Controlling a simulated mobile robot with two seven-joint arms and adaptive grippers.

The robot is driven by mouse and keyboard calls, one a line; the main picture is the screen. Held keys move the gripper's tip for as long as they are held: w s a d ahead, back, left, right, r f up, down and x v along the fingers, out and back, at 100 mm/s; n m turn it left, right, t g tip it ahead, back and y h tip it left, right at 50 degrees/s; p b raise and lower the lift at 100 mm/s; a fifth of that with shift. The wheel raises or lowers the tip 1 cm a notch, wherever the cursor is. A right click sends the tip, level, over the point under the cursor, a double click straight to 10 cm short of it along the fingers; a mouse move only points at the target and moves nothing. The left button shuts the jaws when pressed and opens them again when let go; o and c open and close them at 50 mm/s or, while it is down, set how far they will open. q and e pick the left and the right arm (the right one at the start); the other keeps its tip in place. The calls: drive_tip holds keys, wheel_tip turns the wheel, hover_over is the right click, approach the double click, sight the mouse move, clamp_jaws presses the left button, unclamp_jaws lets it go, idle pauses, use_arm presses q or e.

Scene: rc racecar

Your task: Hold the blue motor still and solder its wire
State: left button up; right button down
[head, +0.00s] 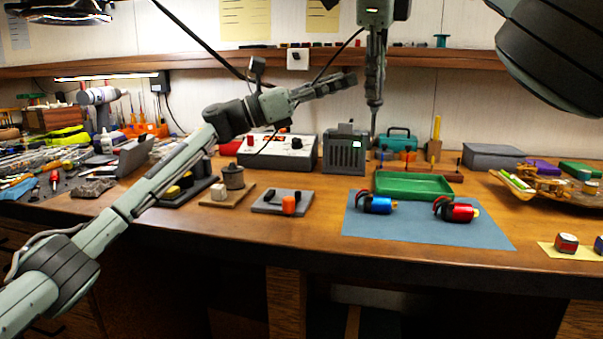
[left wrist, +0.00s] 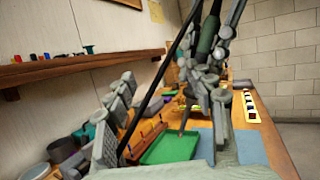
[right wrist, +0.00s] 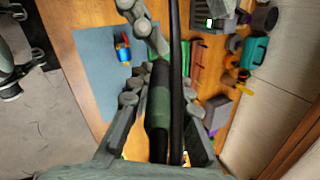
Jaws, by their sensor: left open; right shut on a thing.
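The blue motor (head: 377,204) lies on the blue mat (head: 420,236), with short dark and red leads at its left end. It also shows in the right wrist view (right wrist: 123,50). My right gripper (head: 375,82) is shut on the soldering iron (right wrist: 159,110). The iron points down in the head view, its tip high behind the mat and apart from the motor. My left gripper (head: 340,86) is open and empty, raised above the bench left of the iron. Its spread fingers show in the left wrist view (left wrist: 165,135). The motor is not discernible there.
A red motor (head: 457,211) lies right of the blue one. A green tray (head: 413,184) stands behind the mat. The soldering station (head: 343,153) and power supply (head: 279,150) stand behind, near the wall. A shelf (head: 440,60) runs above. The mat's front is clear.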

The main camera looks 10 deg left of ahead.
use_arm(q)
wheel_tip(320, 180, down, 8)
drive_tip(key=s+m+g+y, duration=0.1)
drive_tip(key=m+g+y, duration=0.2)
drive_tip(key=g, duration=0.2)
drive_tip(key=g+y, duration=0.3)
approach(357, 192)
drive_tip(key=shift+m, duration=0.4)
drive_tip(key=x, duration=0.7)
drive_tip(key=f+x, duration=0.1)
drive_tip(key=x, duration=0.2)
drive_tip(key=shift+s, duration=0.1)
drive_tip(key=shift+c, duration=0.3)
clamp_jaws()
